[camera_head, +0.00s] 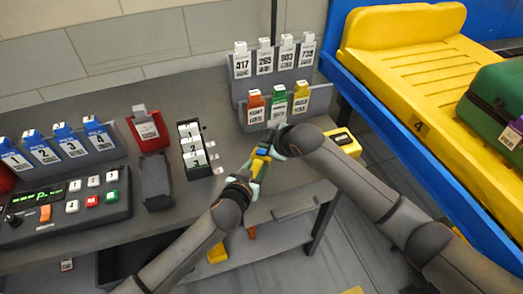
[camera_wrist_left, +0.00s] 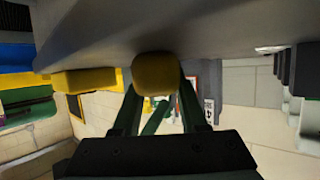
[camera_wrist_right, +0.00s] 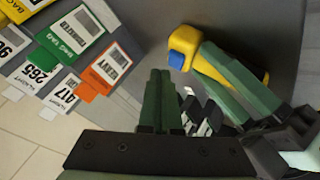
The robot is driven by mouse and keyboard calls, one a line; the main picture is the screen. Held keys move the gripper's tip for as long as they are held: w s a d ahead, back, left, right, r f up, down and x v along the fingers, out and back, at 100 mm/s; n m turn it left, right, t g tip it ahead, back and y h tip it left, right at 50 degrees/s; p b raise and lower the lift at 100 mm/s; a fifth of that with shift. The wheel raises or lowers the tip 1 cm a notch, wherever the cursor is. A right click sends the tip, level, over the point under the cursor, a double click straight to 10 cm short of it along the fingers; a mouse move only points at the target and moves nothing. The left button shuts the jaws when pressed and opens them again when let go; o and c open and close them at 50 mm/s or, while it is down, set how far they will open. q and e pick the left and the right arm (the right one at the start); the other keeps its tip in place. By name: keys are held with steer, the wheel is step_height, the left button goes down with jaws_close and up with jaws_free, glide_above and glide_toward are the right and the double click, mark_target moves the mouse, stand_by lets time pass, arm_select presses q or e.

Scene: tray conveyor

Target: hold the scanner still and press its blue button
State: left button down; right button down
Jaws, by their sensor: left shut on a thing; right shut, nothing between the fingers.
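The scanner is yellow with a blue button (camera_wrist_right: 176,60); the scanner body (camera_wrist_right: 186,40) shows in the right wrist view. My right gripper (camera_head: 271,143) is shut and empty just beyond the scanner. In the right wrist view its fingertips (camera_wrist_right: 160,74) are close beside the blue button; I cannot tell whether they touch it.
A rack with white, orange, green and yellow tagged cards (camera_head: 278,98) stands behind the grippers. A black holder with numbered cards (camera_head: 193,172) and a keypad panel (camera_head: 64,208) are to the left. A yellow box (camera_head: 343,141) is to the right, before the blue-edged conveyor (camera_head: 366,110).

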steer(key=shift+f, duration=0.15)
stand_by(0.6)
steer(key=shift+f, duration=0.3)
steer(key=shift+f, duration=0.45)
stand_by(0.8)
steer(key=shift+r, duration=0.85)
steer(key=shift+r, duration=0.1)
steer(key=shift+r, duration=2.45)
